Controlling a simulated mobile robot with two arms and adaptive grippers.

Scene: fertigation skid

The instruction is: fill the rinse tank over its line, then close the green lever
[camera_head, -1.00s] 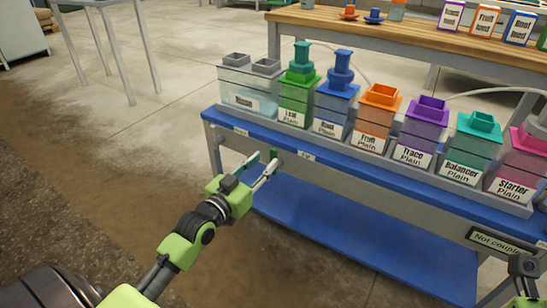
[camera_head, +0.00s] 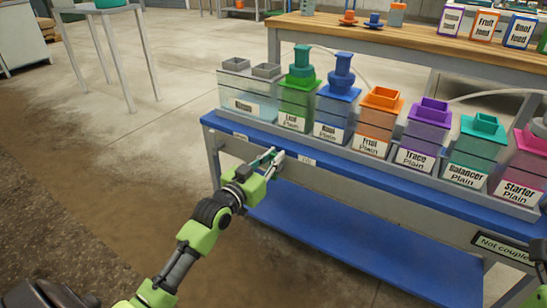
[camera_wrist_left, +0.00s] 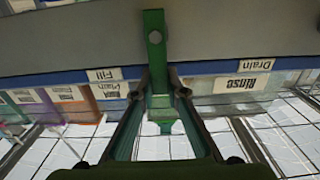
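The rinse tank (camera_head: 237,88), clear-walled and labelled "Rinse", stands at the left end of the tank row. The green lever (camera_wrist_left: 153,22) hangs at the front rail, near the Fill label (camera_wrist_left: 104,75). My left gripper (camera_head: 275,155) is at the rail below the tanks. In the left wrist view its fingers (camera_wrist_left: 160,88) close in on both sides of the lever, which is largely hidden in the head view. Part of my right arm's end (camera_head: 540,268) shows at the right edge; its fingers cannot be made out.
Leaf (camera_head: 296,107), Root (camera_head: 335,112), Fruit and other tanks stand in a row on the blue bench (camera_head: 215,121). A wooden bench (camera_head: 410,43) stands behind. A Drain label (camera_wrist_left: 254,65) is on the rail. Open floor lies to the left.

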